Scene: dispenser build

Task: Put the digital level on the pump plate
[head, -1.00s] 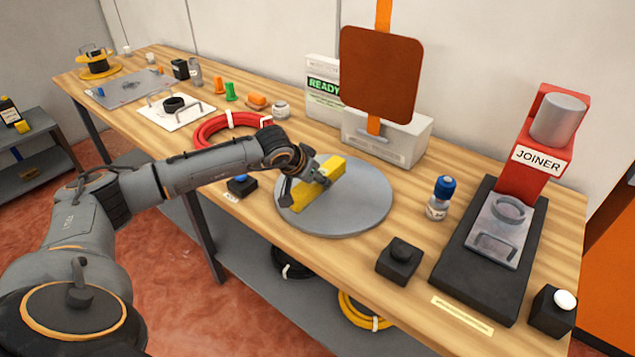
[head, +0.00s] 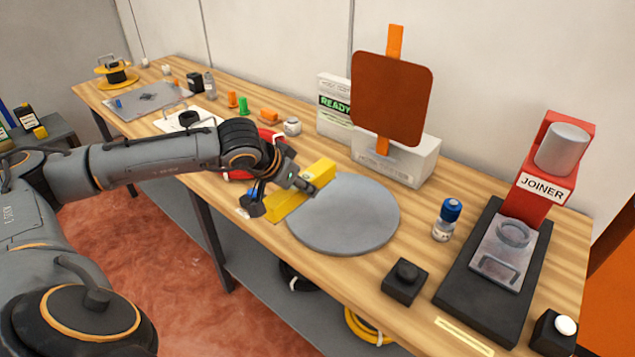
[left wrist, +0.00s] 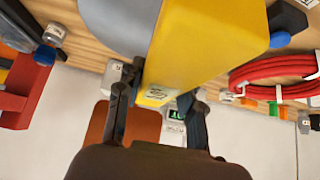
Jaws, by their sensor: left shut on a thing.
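The digital level is a yellow bar (head: 320,173), seen at the left edge of the grey round disc (head: 345,225). My left gripper (head: 285,192) is shut on the level near its middle and seems to hold it just above the bench. In the left wrist view the yellow level (left wrist: 205,45) fills the space ahead of the two dark fingers (left wrist: 158,98). A white plate with handles and a black ring (head: 205,118) and a grey sheet (head: 135,103) lie further left on the bench; which is the pump plate I cannot tell. My right gripper is out of view.
A red hose coil (head: 238,174) lies behind the gripper, and a blue-topped black button box (head: 252,203) is close beside it. The brown panel (head: 392,100) rises behind the disc. The red joiner (head: 545,180) and a blue-capped bottle (head: 446,220) stand right.

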